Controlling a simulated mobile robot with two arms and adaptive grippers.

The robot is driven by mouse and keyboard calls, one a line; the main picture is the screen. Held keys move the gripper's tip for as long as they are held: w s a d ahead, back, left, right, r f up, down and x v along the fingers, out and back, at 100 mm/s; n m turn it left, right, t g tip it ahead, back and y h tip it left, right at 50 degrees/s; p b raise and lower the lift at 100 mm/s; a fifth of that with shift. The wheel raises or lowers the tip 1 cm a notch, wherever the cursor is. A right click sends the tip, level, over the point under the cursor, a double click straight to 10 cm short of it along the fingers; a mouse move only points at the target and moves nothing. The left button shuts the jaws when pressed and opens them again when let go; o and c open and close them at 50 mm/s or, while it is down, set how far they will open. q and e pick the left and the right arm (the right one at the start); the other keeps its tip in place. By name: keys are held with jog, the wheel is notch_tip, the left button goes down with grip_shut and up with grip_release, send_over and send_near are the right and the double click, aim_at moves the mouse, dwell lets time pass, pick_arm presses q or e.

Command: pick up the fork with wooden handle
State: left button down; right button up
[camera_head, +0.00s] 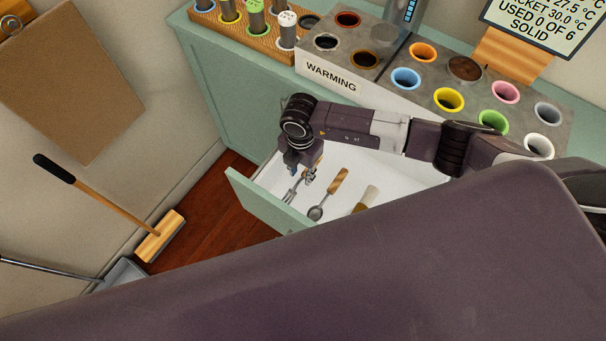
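An open drawer (268,210) with a pale green front holds a few utensils on its white floor. My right gripper (301,181) points down into the drawer, over its left part. A narrow metal utensil end (290,197) shows just below the fingers. It may be the fork, but its handle is hidden by the gripper. The fingers are too small to tell whether they are open or shut on it. A spoon with a wooden handle (340,180) lies just right of the gripper. My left gripper is not in view.
A brush-like utensil (367,197) lies further right in the drawer. Above stands a counter unit labelled WARMING (331,77) with coloured round wells. A wooden rack (262,41) holds capped tubes. A broom (160,236) and dustpan (122,273) stand by the left wall.

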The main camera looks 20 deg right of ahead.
aim_at(302, 179)
jog(key=shift+a+f, duration=0.1)
jog(key=shift+f, duration=1.35)
jog(key=shift+c, duration=0.3)
grip_shut()
jog(key=shift+r, duration=0.1)
